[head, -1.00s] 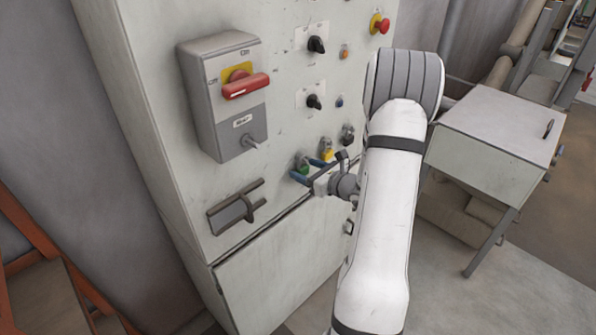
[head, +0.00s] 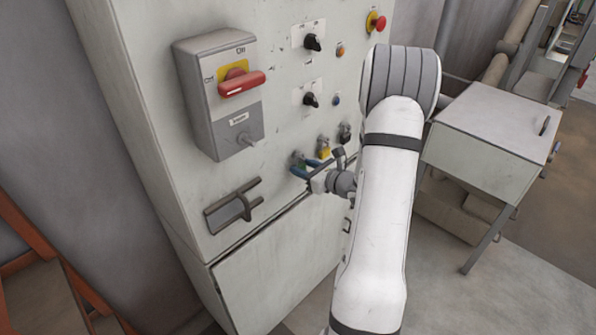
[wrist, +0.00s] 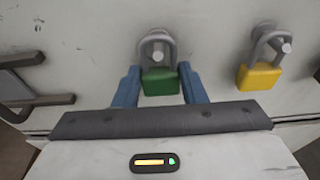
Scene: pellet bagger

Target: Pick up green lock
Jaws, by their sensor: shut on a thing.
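The green lock (wrist: 160,82) hangs by its grey shackle from a peg on the cabinet front in the wrist view. My gripper (wrist: 160,88) is shut on the green lock, with one blue finger against each side of its body. In the head view my gripper (head: 309,172) is at the cabinet face, and the green lock (head: 298,160) is mostly hidden by the fingers. The shackle still appears around the peg.
A yellow lock (wrist: 258,76) hangs just right of the green one, and a black lock (head: 345,132) hangs further right. A switch box with a red handle (head: 241,84) is up and left. A bracket (head: 233,206) sits lower left.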

